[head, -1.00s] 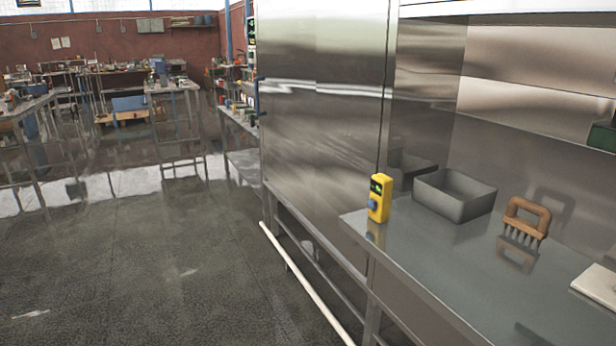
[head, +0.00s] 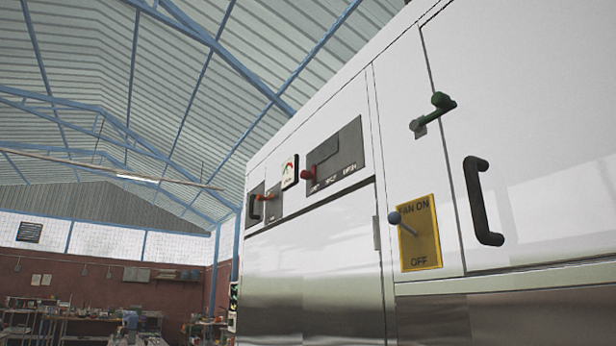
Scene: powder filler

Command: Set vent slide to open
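The upper white-and-steel cabinet front carries a dark grey plate (head: 350,150) with a slot and a red knob (head: 309,173) at its lower left. Several small words run along the plate's lower edge, too blurred to read surely. Left of it, a smaller dark plate (head: 278,207) has an orange handle (head: 267,198). I cannot tell for sure from the lettering which one is the vent slide. Neither of my grippers is in view.
A round gauge (head: 289,171) sits between the plates. Workbenches stand far left.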

